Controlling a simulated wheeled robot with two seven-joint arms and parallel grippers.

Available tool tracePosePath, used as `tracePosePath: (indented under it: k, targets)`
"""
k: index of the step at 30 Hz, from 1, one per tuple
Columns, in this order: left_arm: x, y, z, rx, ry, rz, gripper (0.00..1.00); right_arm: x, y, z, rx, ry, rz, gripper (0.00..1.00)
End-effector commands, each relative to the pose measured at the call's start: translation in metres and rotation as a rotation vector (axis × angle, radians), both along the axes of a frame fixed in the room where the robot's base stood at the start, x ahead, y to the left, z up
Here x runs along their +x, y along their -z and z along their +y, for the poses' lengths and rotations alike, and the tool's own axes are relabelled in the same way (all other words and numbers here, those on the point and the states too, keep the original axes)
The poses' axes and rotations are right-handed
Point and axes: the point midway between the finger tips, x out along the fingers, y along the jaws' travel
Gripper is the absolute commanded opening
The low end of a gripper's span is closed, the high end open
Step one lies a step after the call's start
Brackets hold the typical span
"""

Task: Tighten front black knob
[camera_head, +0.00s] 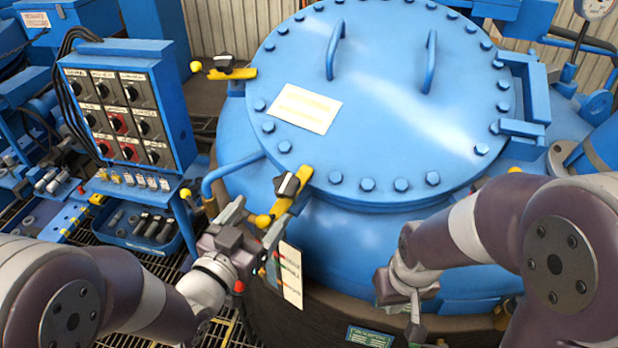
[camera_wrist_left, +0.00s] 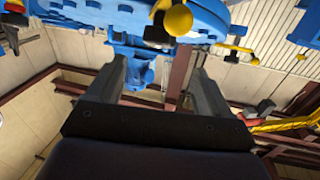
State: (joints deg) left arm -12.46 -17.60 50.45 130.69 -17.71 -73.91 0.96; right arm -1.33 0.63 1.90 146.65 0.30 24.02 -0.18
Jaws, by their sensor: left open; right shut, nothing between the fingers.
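The front black knob (camera_head: 287,185) sits on a yellow clamp (camera_head: 283,206) at the front left rim of the blue furnace lid (camera_head: 385,110). A dark knob (camera_wrist_left: 157,34) shows beside a yellow ball end (camera_wrist_left: 178,19) at the top of the left wrist view, beyond the fingertips. My left gripper (camera_head: 255,220) is open, just below and left of the knob in the head view. My right gripper (camera_head: 400,308) is shut and empty in front of the furnace body.
Another black knob (camera_head: 223,63) on a yellow clamp sits at the lid's back left. A blue control box (camera_head: 180,100) with several switches stands at left, above a blue bin (camera_head: 128,240). A tag plate (camera_head: 291,274) hangs close to my left gripper.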

Motion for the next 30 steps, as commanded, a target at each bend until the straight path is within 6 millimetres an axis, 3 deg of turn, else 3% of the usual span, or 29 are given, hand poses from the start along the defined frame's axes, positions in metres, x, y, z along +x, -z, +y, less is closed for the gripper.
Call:
tracePosePath:
  k: [15, 21, 29, 30]
  targets:
    - [0.092, -0.004, -0.054, 0.001, 0.005, -0.005, 0.80, 0.000, -0.035, 0.000, 0.000, 0.000, 0.000, 0.00]
    - [0.106, -0.002, -0.062, 0.000, 0.005, -0.006, 0.80, 0.000, -0.038, 0.000, 0.000, 0.000, 0.000, 0.00]
    - [0.107, -0.002, -0.062, -0.001, 0.005, -0.007, 0.80, 0.000, -0.038, 0.000, 0.000, 0.000, 0.000, 0.00]
    - [0.107, -0.002, -0.062, -0.001, 0.005, -0.007, 0.70, 0.000, -0.038, 0.000, 0.000, 0.000, 0.000, 0.00]
